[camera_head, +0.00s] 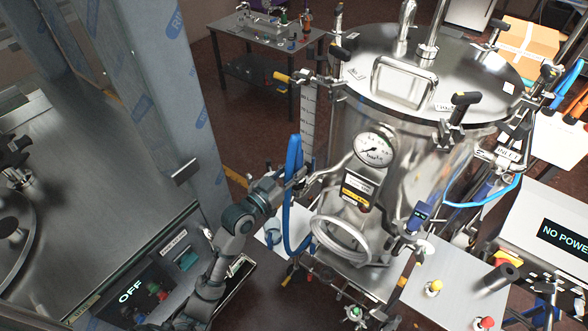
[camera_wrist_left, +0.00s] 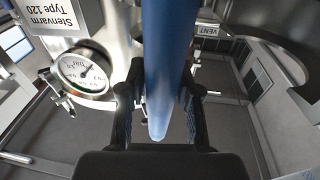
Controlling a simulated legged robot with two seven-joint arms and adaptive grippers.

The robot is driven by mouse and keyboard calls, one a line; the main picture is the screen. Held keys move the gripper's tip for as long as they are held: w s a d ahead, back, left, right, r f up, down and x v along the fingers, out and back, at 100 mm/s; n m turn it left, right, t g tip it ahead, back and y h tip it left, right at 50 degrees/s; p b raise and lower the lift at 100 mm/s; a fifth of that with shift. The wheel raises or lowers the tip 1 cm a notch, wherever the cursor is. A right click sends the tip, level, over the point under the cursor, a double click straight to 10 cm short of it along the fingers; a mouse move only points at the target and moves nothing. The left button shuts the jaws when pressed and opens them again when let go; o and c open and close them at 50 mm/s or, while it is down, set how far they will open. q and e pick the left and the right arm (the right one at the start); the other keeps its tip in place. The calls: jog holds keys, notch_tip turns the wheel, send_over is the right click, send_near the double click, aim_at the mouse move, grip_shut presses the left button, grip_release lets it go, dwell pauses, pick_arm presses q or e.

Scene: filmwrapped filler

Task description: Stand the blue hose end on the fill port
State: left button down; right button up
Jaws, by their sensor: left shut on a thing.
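The blue hose (camera_head: 293,153) stands roughly upright beside the steel tank, and its lower part hangs in a loop below my left gripper (camera_head: 295,184). In the left wrist view the blue hose (camera_wrist_left: 165,60) runs between the two dark fingers of my left gripper (camera_wrist_left: 160,100), which is shut on it. The rounded tip of the hose shows between the fingers there. The steel tank (camera_head: 390,118) has a lid with several fittings. I cannot tell which of them is the fill port. My right gripper is not in view.
A pressure gauge (camera_head: 375,146) sits on the tank just right of the held hose. A wrapped steel post (camera_head: 165,100) and a control panel reading OFF (camera_head: 132,291) stand left of my arm. A dark table (camera_head: 262,38) with small parts stands behind. Other blue hose (camera_head: 485,203) runs at the right.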

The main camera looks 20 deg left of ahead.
pick_arm(q)
jog(key=shift+f+b, duration=0.7)
jog(key=shift+f, duration=0.3)
jog(key=c, duration=0.7)
grip_release()
jog(key=shift+s+f, duration=0.1)
jog(key=v, duration=1.2)
